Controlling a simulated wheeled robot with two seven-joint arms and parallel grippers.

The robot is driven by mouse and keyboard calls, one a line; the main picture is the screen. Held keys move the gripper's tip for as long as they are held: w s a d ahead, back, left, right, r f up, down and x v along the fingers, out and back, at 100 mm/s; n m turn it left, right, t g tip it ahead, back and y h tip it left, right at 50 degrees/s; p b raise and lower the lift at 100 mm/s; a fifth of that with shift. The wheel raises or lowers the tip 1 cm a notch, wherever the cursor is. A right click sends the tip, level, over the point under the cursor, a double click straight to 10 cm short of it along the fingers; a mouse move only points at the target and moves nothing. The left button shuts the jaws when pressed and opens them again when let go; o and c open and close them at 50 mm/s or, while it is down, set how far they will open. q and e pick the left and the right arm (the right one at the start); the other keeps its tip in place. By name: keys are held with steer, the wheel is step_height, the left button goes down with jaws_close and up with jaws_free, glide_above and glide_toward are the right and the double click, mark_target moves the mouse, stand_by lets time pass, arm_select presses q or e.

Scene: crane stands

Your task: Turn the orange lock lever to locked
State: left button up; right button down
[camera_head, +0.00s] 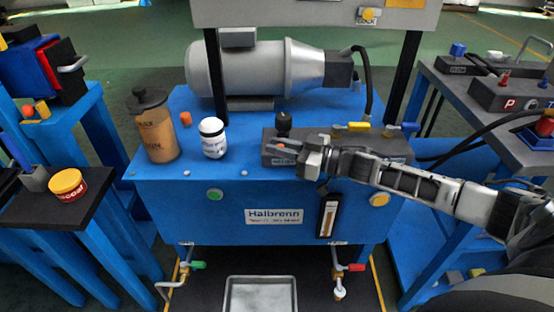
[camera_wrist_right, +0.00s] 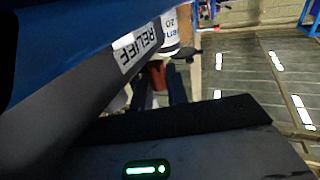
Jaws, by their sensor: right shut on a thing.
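A small orange piece, which looks like the lock lever (camera_head: 284,147), shows at the left tip of my right gripper (camera_head: 304,156), beside the black knob (camera_head: 284,122) on the grey valve block (camera_head: 385,146). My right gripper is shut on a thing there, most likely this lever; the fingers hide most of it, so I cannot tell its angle. In the right wrist view the RELIEF label (camera_wrist_right: 134,49) is close by, and a dark finger (camera_wrist_right: 170,120) fills the lower part; the lever is not clear there. My left gripper is not in view.
A white jar (camera_head: 212,138), an orange cap (camera_head: 186,119) and a brown canister (camera_head: 155,127) stand on the blue bench (camera_head: 170,190) to the left. A grey motor (camera_head: 250,68) stands behind.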

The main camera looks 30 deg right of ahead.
steer(key=shift+s+f, duration=0.1)
steer(key=shift+s, duration=0.05)
steer(key=c, duration=1.5)
jaws_free()
steer(key=shift+o, duration=0.2)
arm_select(q)
steer(key=shift+t+y, duration=0.3)
steer(key=shift+t, duration=0.4)
steer(key=shift+s+a+r+p, duration=0.1)
steer(key=shift+a+r+p, duration=0.15)
steer(key=shift+r+p, duration=0.5)
steer(key=shift+a+r+p, duration=0.2)
steer(key=shift+r+p, duration=0.1)
steer(key=shift+r, duration=0.85)
steer(key=shift+s+a+r+p, duration=0.1)
steer(key=shift+a+r+p, duration=0.15)
steer(key=shift+r+p, duration=0.5)
arm_select(e)
steer(key=v, duration=1.5)
steer(key=shift+s+d, duration=0.2)
steer(key=shift+d, duration=0.15)
arm_select(q)
steer(key=shift+r, duration=0.2)
